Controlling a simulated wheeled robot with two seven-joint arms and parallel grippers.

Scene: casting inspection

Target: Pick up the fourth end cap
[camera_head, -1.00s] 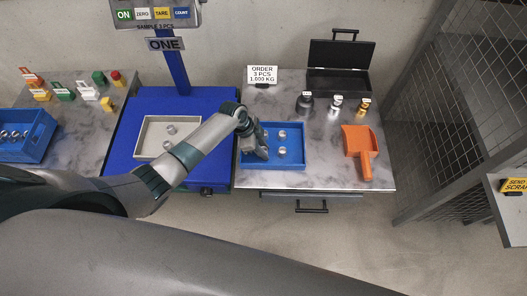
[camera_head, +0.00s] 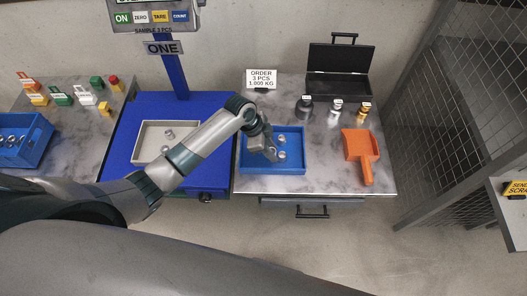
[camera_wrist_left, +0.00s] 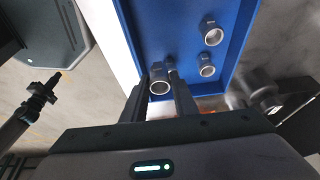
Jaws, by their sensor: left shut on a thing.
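My left gripper (camera_head: 271,156) is down at the blue tray (camera_head: 301,168) on the right table. In the left wrist view, its two fingers (camera_wrist_left: 160,82) are closed on a grey metal end cap (camera_wrist_left: 159,88), which shows between them with its round open end toward the camera. Two more end caps, one (camera_wrist_left: 213,36) and another (camera_wrist_left: 207,70), stand on the tray floor beside the fingers. In the head view these are the far cap (camera_head: 281,139) and the near cap (camera_head: 282,154). The held cap is hidden there by the gripper. My right gripper is not in view.
An orange scoop (camera_head: 358,146), several small weights (camera_head: 336,112) and an open black case (camera_head: 338,88) are on the right table. Another blue bin (camera_head: 40,140) is at far left.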

